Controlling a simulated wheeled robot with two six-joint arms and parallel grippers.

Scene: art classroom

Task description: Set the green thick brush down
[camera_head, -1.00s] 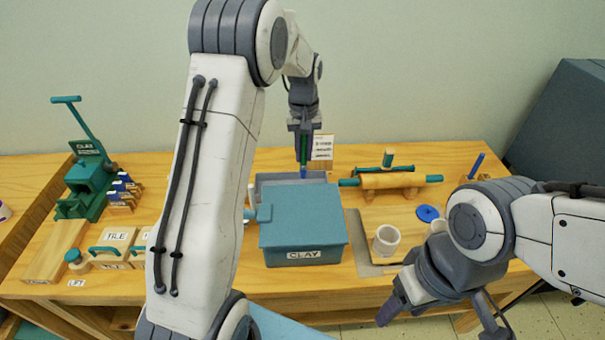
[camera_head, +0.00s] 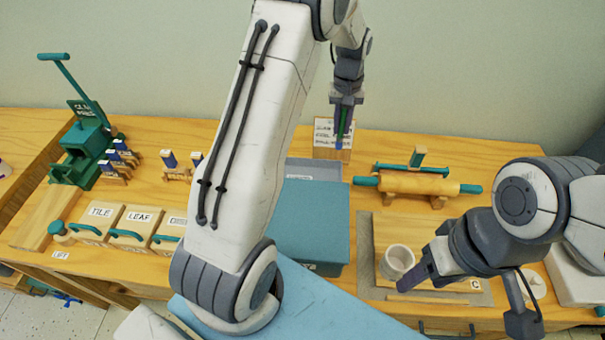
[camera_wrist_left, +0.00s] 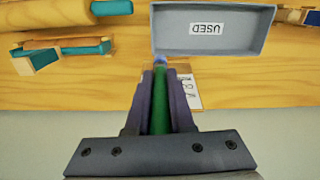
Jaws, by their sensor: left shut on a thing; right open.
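My left gripper (camera_head: 345,100) is shut on the green thick brush (camera_head: 343,122). The brush hangs upright with its blue tip down. In the left wrist view the green brush handle (camera_wrist_left: 161,112) sits between the two fingers, with the blue tip just outside the long edge of the grey tray labelled USED (camera_wrist_left: 175,47). In the head view the tray (camera_head: 314,168) is behind the blue clay box, and the tip appears above and right of it, in front of a small sign. My right gripper (camera_head: 412,276) is open near the white cup; its fingers are only partly visible.
The blue clay box (camera_head: 320,215) stands in front of the tray. The small sign (camera_head: 325,131) stands behind it. A rolling pin (camera_head: 420,183) on a stand is to the right. A white cup (camera_head: 398,261) sits on a board. A green press (camera_head: 85,150) is far left.

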